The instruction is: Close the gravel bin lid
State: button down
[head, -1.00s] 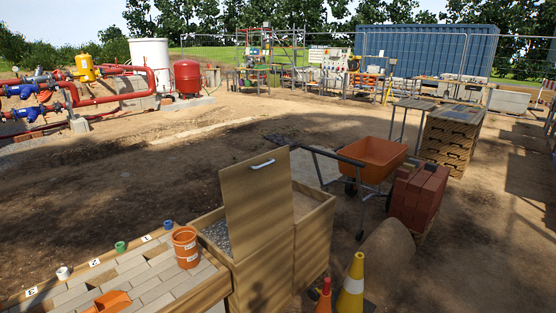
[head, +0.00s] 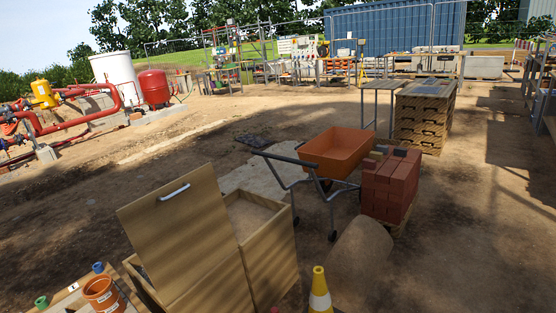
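The gravel bin (head: 146,284) is a wooden box at the lower left of the head view. Its wooden lid (head: 178,232) stands raised, tilted up, with a pale bar handle (head: 174,192) near its top edge. The lid hides most of the bin's inside. A second wooden compartment (head: 268,258) adjoins it on the right and is open, with sandy material inside. My gripper is not in view.
An orange wheelbarrow (head: 334,150) stands behind the bins, with red bricks (head: 389,186) to its right. A traffic cone (head: 320,292) is at the bottom edge. An orange pot (head: 102,294) stands at lower left. Bare ground lies open beyond the bins.

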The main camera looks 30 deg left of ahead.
aim_at(180, 231)
jog(key=z, duration=0.2)
jog(key=i, duration=1.3)
jog(key=u, duration=0.6)
jog(key=i, duration=0.8)
jog(key=u, duration=0.5)
jog(key=k, duration=0.95)
jog(key=u, duration=0.2)
jog(key=i, duration=0.95)
jog(key=z, duration=0.1)
